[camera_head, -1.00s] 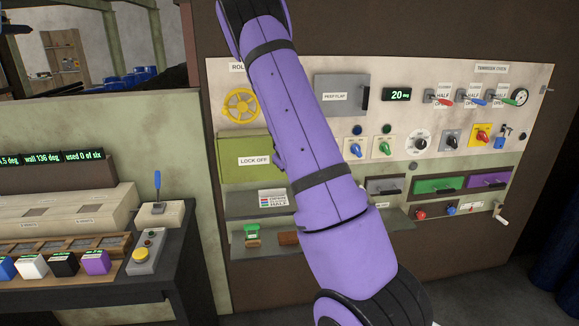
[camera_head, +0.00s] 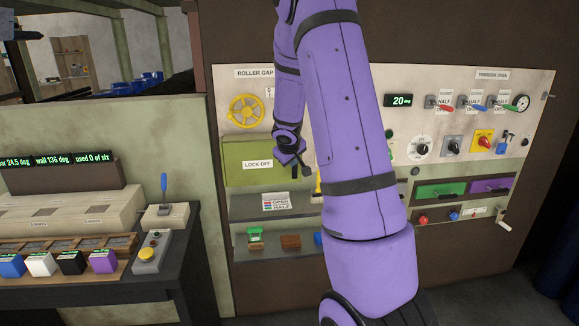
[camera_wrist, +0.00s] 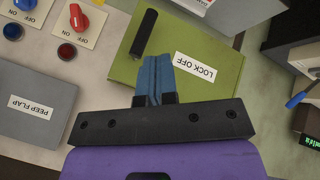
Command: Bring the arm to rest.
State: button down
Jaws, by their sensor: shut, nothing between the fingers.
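My purple arm (camera_head: 345,120) rises through the middle of the head view and bends over at the top. Its far part hangs down on the left, with my gripper (camera_head: 299,170) at the lower end, in front of the right edge of the green LOCK OFF panel (camera_head: 238,151). In the wrist view my gripper (camera_wrist: 154,78) has its two blue fingers together, with nothing between them. The green panel (camera_wrist: 217,97) and its black handle (camera_wrist: 144,32) lie beyond the fingers. I cannot tell how far the fingers are from the panel. My arm hides the middle of the control wall.
The yellow handwheel (camera_head: 246,111) is above the green panel. A shelf (camera_head: 248,208) with a small sign juts out below it. A console (camera_head: 158,290) with a blue lever (camera_head: 164,185) stands at left. The grey PEEP FLAP (camera_wrist: 37,106) shows in the wrist view.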

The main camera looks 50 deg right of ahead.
jog(key=shift+s+a+r, duration=0.25)
jog(key=shift+s+r, duration=0.05)
jog(key=shift+r, duration=0.15)
jog(key=s+a+r+m, duration=0.1)
jog(key=s+a+r, duration=0.3)
jog(key=a+r, duration=0.35)
jog(key=s+a+r, duration=0.4)
jog(key=a+r, duration=0.3)
jog(key=a, duration=0.1)
jog(key=s+a+r+n+y, duration=0.2)
jog(key=s+a+y, duration=0.3)
jog(key=s+a, duration=1.4)
jog(key=shift+s+r+t+y, duration=0.3)
jog(key=shift+s+r+y, duration=0.1)
jog(key=shift+r, duration=0.1)
